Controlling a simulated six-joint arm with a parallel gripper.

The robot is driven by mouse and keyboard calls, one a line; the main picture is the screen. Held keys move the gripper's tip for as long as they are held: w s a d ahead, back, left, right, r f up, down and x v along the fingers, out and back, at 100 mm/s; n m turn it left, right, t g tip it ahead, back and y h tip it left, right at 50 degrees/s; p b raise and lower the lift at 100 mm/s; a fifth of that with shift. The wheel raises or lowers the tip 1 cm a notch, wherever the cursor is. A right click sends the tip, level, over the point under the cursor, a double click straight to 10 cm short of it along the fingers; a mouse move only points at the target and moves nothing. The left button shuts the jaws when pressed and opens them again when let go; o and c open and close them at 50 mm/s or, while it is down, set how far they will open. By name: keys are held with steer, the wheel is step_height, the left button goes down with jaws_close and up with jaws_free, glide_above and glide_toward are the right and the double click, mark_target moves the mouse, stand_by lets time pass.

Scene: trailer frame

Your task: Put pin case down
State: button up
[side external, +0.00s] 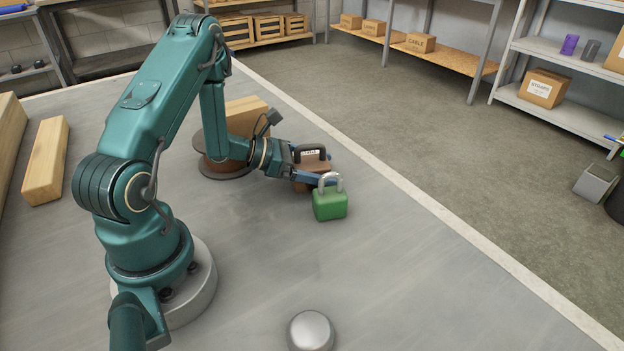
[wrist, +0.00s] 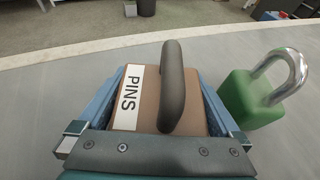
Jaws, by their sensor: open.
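The pin case (side external: 313,184) is a brown box with a dark arched handle and a white label. It stands on the grey surface at the end of my arm, and my arm hides part of it. In the wrist view the case (wrist: 190,120) fills the middle, with its label reading PINS. My gripper (side external: 304,179) is low over the surface and open. Its blue fingers are on either side of the case, as the wrist view of my gripper (wrist: 160,82) shows. I cannot tell whether either finger touches the case.
A green padlock (side external: 330,205) stands close beside the case, just outside the right finger in the wrist view. A wooden block (side external: 246,114) and a round brown object (side external: 222,168) are behind my arm. A silver dome (side external: 311,330) is at the front. The surface between is clear.

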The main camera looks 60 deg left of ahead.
mark_target(297, 160)
steer(key=shift+r, duration=0.15)
steer(key=v, duration=0.5)
steer(key=shift+a, duration=0.15)
step_height(297, 160, up, 5)
steer(key=shift+r, duration=0.75)
steer(key=shift+d+r, duration=0.2)
steer(key=shift+d, duration=0.05)
steer(key=s+d+r+m+g+h, duration=0.2)
steer(key=s+d+m+g, duration=0.15)
steer(key=d+m, duration=0.45)
steer(key=s+d+r+m+g+h, duration=0.2)
steer(key=d+r+m+g, duration=0.15)
steer(key=d+m, duration=0.4)
steer(key=s+a+m+y, duration=0.1)
steer(key=s+m+y, duration=0.8)
steer(key=m, duration=0.7)
steer(key=shift+r, duration=0.45)
